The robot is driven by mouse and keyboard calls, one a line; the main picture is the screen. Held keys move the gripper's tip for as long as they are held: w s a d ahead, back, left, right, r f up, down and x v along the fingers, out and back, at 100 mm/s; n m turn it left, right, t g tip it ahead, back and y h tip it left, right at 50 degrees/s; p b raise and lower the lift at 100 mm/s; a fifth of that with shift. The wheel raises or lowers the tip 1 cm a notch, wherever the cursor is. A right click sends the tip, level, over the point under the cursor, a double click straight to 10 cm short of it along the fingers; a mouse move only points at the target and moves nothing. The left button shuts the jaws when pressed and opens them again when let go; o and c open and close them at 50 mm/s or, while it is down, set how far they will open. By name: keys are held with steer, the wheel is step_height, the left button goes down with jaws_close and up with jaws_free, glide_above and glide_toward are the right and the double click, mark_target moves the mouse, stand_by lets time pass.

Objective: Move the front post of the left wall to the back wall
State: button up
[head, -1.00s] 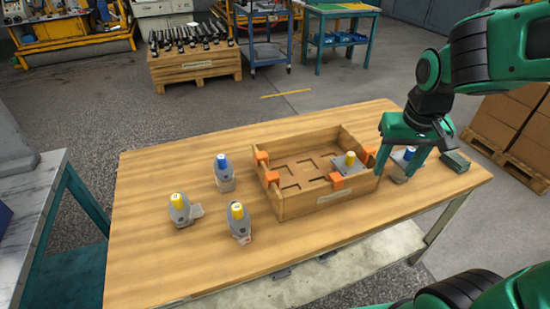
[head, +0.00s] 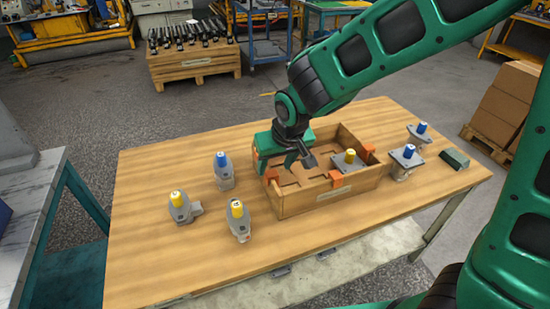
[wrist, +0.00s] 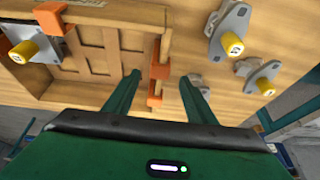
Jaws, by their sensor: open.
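The open wooden crate stands on the table, and its back wall (head: 352,138) is partly visible behind my arm. The left wall's front post, an orange block (head: 271,175), shows below my gripper (head: 281,167). In the wrist view this front post (wrist: 160,69) is the upper of two orange blocks on that wall. The left wall's back post (wrist: 154,101) is lower in that view and hidden by my gripper in the head view. My gripper (wrist: 159,73) is open and empty above the left wall, one finger on each side of it. I see no clear contact.
Orange posts sit on the front wall (head: 337,179) and right wall (head: 367,152). A yellow-capped part (head: 350,158) stands inside the crate. Several capped parts stand left of it, including a blue-capped one (head: 222,170). Two blue-capped parts and a green block (head: 455,159) are at right.

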mark_target(272, 173)
steer(key=shift+x, duration=3.05)
steer(key=shift+c, duration=0.4)
steer(key=shift+s, duration=0.1)
jaws_close()
steer(key=shift+r, duration=0.15)
step_height(272, 173, up, 12)
steer(key=shift+r, duration=0.1)
